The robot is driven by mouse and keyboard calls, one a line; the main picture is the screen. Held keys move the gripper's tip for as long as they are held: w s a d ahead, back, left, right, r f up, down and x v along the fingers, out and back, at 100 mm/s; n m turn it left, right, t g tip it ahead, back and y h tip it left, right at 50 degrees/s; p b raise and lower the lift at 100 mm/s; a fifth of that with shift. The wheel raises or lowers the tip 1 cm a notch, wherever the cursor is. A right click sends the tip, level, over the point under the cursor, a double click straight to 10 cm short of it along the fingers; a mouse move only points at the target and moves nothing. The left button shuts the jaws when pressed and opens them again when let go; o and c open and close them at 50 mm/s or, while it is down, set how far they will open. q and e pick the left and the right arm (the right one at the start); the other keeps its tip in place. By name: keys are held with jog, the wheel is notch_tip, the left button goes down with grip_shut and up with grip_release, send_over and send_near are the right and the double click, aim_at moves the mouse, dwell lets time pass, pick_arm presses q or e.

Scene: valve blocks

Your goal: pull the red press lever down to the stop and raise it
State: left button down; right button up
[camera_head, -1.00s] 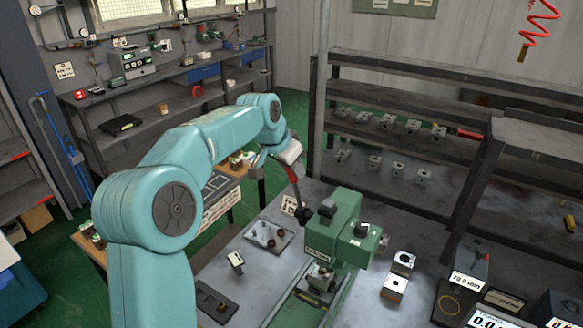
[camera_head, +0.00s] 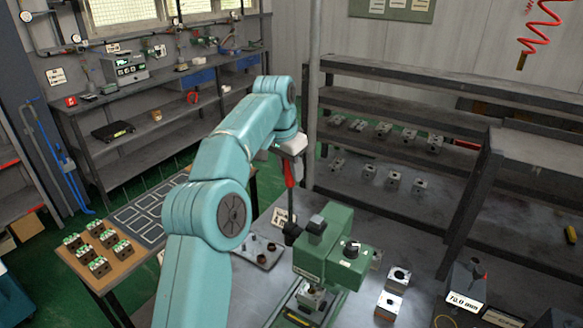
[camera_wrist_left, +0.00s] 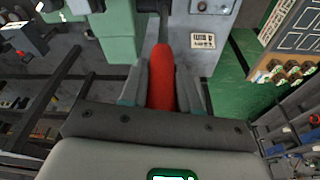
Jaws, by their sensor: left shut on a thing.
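The green press (camera_head: 335,250) stands on the grey bench. Its red lever (camera_head: 289,178) rises from the dark hub at the press's left side and stands nearly upright. My left gripper (camera_head: 291,155) is at the lever's upper end. In the left wrist view, the left gripper's fingers (camera_wrist_left: 162,88) are shut on the red grip (camera_wrist_left: 161,72), one finger on each side. A metal valve block (camera_head: 312,297) sits under the press head, partly hidden by it. My right gripper is out of view.
Two valve blocks (camera_head: 391,297) stand right of the press. A plate with small parts (camera_head: 257,250) lies left of it. A dark shelf rack (camera_head: 400,150) stands behind. A vertical post (camera_head: 312,90) rises close behind my gripper.

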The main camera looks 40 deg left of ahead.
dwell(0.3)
pick_arm(q)
jog(key=c, duration=0.8)
grip_release()
jog(key=shift+w, duration=0.1)
jog(key=shift+c, duration=0.2)
jog(key=shift+f, duration=0.1)
